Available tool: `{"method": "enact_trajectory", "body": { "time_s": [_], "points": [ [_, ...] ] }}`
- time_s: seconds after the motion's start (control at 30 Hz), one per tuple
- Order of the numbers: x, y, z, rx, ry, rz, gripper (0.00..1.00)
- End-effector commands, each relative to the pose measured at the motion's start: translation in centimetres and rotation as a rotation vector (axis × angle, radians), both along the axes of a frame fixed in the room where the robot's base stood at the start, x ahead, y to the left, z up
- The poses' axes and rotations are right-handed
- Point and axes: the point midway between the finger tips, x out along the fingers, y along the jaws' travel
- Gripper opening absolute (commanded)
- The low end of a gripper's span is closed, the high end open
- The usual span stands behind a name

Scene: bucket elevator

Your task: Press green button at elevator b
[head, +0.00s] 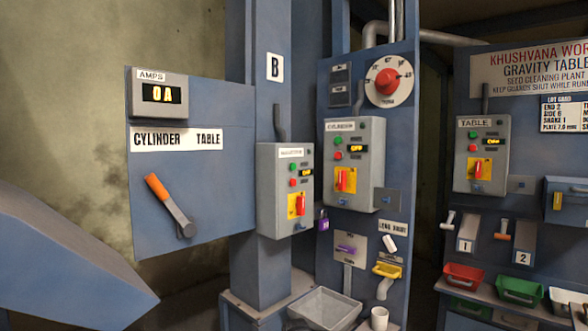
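A blue post (262,215) carries a white sign with the letter B (275,67). Below the sign, a grey control box (270,200) is fixed to the post; its small label is too blurred to read surely. On its face are a small green button (293,167) and a red button (292,182) under it. A small display (306,172) beside them seems to read OFF. Lower down, a red switch handle (299,204) sits on a yellow plate. A purple padlock (323,219) hangs at the box's lower right. My gripper is not in view.
Left is a CYLINDER TABLE panel (185,240) with an orange-handled lever (168,203).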

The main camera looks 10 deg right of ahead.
Motion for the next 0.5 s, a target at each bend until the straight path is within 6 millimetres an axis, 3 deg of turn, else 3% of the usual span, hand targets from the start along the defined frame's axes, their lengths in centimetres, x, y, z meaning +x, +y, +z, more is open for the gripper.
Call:
{"method": "enact_trajectory", "body": {
  "time_s": [0.03, 0.1, 0.5],
  "points": [
    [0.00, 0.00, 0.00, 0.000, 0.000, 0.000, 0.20],
    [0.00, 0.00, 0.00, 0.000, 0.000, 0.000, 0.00],
    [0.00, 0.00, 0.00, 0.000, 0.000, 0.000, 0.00]
  ]
}}
